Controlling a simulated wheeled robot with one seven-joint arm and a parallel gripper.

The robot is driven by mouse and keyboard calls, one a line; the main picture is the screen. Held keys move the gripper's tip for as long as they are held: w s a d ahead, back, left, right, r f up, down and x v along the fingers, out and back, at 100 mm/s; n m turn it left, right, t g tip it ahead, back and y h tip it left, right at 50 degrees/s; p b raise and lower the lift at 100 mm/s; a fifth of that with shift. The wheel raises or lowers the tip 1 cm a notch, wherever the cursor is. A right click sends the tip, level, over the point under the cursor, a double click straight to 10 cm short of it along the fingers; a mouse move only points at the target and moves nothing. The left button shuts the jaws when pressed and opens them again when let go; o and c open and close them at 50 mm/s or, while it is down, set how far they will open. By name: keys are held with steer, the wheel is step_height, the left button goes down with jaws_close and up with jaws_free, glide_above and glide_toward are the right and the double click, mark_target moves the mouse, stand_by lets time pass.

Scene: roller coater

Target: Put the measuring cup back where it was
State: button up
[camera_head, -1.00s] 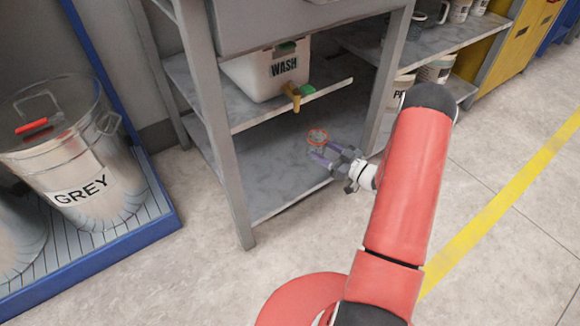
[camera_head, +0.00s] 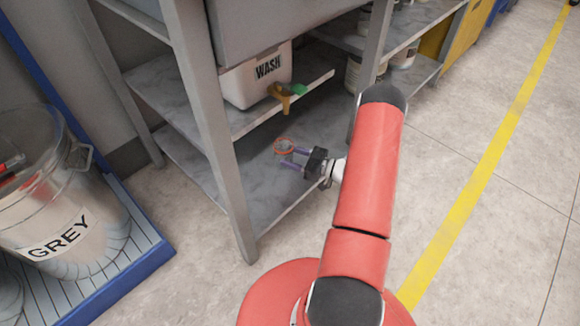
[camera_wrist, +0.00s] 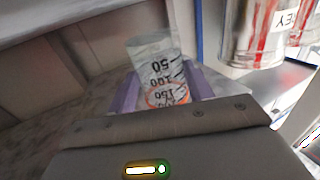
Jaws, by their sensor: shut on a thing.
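The measuring cup (camera_wrist: 160,72) is clear, with black graduation marks and an orange-red band or rim. In the wrist view it sits between the two purple fingers of my gripper (camera_wrist: 162,88), which is shut on it. In the head view the cup (camera_head: 284,146) shows small, mostly as its orange-red ring. My gripper (camera_head: 291,158) reaches in from the right, between the grey rack's middle shelf and its bottom shelf (camera_head: 262,195). Whether the cup touches the bottom shelf cannot be told.
The grey front leg (camera_head: 222,150) stands left of my gripper. A GREY-labelled metal bin (camera_head: 60,205) stands on a blue-edged platform at left.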

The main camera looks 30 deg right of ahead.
steer(key=shift+f+b, duration=0.35)
steer(key=shift+f, duration=1.7)
steer(key=shift+f, duration=0.1)
steer(key=shift+f+b, duration=0.2)
steer(key=shift+b, duration=0.1)
steer(key=o, duration=1)
steer(key=shift+r, duration=0.15)
steer(key=shift+o, duration=0.2)
steer(key=shift+r+p, duration=0.15)
steer(key=shift+p, duration=0.15)
steer(key=shift+s+d, duration=0.2)
steer(key=v, duration=1.1)
steer(key=shift+s+d+p, duration=0.15)
steer(key=shift+d+p, duration=0.05)
steer(key=shift+p, duration=0.1)
